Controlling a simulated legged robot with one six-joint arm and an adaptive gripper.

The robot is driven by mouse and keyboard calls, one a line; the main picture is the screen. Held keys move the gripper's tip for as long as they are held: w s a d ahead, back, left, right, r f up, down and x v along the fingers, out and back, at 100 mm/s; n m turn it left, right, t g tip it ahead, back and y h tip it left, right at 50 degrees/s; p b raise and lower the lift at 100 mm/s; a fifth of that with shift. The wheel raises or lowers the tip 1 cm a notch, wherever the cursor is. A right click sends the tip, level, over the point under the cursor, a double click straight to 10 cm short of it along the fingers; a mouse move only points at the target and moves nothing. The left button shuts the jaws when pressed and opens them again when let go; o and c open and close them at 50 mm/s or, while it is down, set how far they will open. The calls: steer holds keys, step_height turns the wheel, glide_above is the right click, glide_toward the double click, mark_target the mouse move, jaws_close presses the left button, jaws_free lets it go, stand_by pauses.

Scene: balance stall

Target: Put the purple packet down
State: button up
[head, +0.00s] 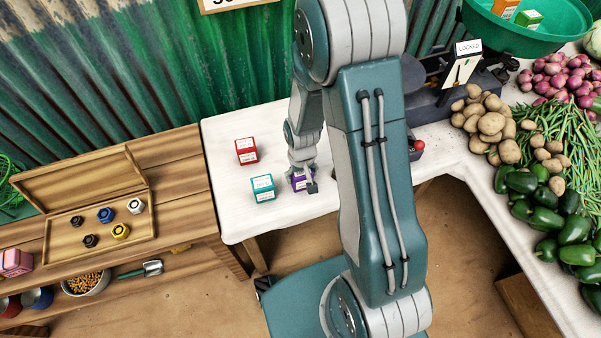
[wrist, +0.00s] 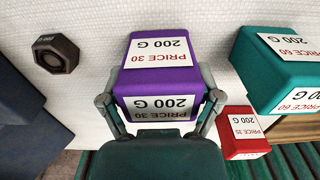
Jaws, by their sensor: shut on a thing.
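The purple packet (wrist: 165,50) has white labels reading "PRICE 30" and "200 G". My gripper (wrist: 160,102) is shut on it, with one finger against each side. In the head view the packet (head: 299,184) shows low over the white table (head: 228,218), partly hidden by my gripper (head: 303,177). I cannot tell whether its underside touches the table. The teal packet (head: 263,188) stands just left of it, and the red packet (head: 246,151) stands farther back to the left. Both also show at the right of the wrist view, teal (wrist: 265,70) and red (wrist: 243,135).
A dark hexagonal weight (wrist: 55,53) lies on the white surface in the wrist view. A wooden box of weights (head: 58,212) sits on the bench at left. A scale with a green pan (head: 520,35) and vegetables stand at right. Bare table lies in front of the teal packet.

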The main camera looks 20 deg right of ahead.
steer(key=shift+d+f, duration=0.1)
steer(key=o, duration=1.1)
steer(key=shift+d, duration=0.1)
steer(key=shift+c, duration=0.2)
steer(key=shift+a, duration=0.2)
steer(key=shift+r, duration=0.3)
step_height(320, 180, up, 12)
steer(key=shift+f, duration=0.1)
steer(key=s+r+t, duration=0.2)
steer(key=s+r, duration=0.5)
steer(key=r, duration=0.3)
steer(key=s+r+t, duration=0.3)
steer(key=s+r, duration=0.4)
steer(key=r, duration=0.4)
steer(key=shift+s+t, duration=0.15)
steer(key=shift+t, duration=0.15)
steer(key=shift+r, duration=0.1)
